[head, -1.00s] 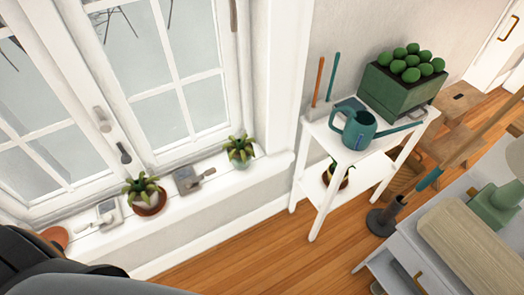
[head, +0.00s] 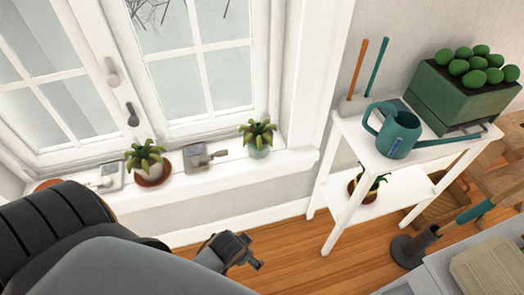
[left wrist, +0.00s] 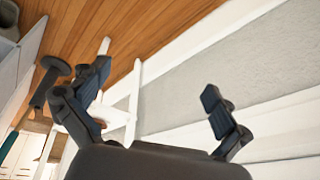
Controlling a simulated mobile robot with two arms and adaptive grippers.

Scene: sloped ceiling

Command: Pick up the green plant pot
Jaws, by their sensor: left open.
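A small plant in a pale green pot (head: 259,150) stands upright on the right part of the windowsill in the head view. A large green box planter (head: 460,100) with round green plants stands on the white shelf's top. My left gripper (head: 247,254) is low over the floor in the head view, below the sill and apart from both pots. In the left wrist view its two fingers (left wrist: 156,85) are spread with nothing between them. Neither green pot can be made out in the wrist view. My right gripper is out of view.
A brown pot (head: 153,175) with a plant and a grey tool (head: 204,158) share the windowsill (head: 228,173). A teal watering can (head: 398,135) stands on the white shelf (head: 350,143). Bare floor (head: 290,245) lies between wall and shelf.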

